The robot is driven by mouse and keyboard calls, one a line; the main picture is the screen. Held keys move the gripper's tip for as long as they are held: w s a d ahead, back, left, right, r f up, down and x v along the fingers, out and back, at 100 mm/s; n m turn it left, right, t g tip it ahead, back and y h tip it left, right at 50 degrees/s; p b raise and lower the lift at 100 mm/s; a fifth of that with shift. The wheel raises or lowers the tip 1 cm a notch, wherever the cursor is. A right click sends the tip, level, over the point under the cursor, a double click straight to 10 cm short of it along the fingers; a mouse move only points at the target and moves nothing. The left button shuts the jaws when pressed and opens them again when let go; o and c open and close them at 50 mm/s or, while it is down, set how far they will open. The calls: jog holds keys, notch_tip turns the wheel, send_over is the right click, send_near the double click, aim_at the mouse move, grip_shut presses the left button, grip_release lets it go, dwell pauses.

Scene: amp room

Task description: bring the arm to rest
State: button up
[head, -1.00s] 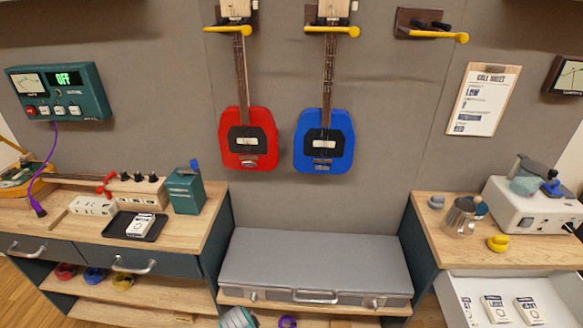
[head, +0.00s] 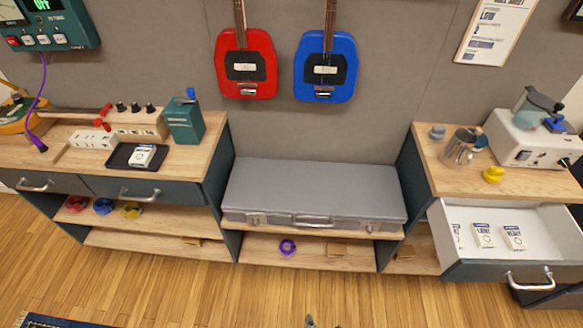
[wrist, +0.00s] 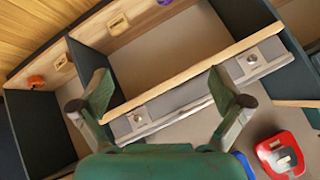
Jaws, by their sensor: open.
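My gripper (wrist: 160,92) is open, with its two green-padded fingers spread wide and nothing between them in the wrist view. Behind the fingers, the wrist view shows the grey case (wrist: 190,97) with its metal latches, seen tilted. I cannot tell the distance from the fingers to the case. In the head view only a tiny tip, which may be my gripper, shows at the bottom edge; the rest of my arm is out of that view.
The grey case (head: 312,190) lies on the middle bench. An open drawer (head: 500,270) juts out at right, holding several small boxes. The shelf below the case holds a purple ring (head: 288,247). Red (head: 246,65) and blue (head: 325,68) guitars hang above.

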jog(key=s+d+r+n+t, duration=0.1)
jog(key=s+d+r+t, duration=0.15)
jog(key=s+r, duration=0.45)
jog(key=s+d+r+n+t, duration=0.1)
jog(key=s+d+r+n, duration=0.1)
jog(key=s+d+r, duration=0.35)
jog(key=s+r+n+t+h, duration=0.1)
jog(key=s+r, duration=0.2)
jog(key=r, duration=0.7)
jog(key=s+r+t+h, duration=0.1)
jog(key=s+r, duration=0.3)
jog(key=r, duration=0.6)
jog(key=shift+s+d+r+n, duration=0.3)
jog(key=shift+d+r+n, duration=0.05)
jog(key=shift+n, duration=0.05)
jog(key=shift+t, duration=0.25)
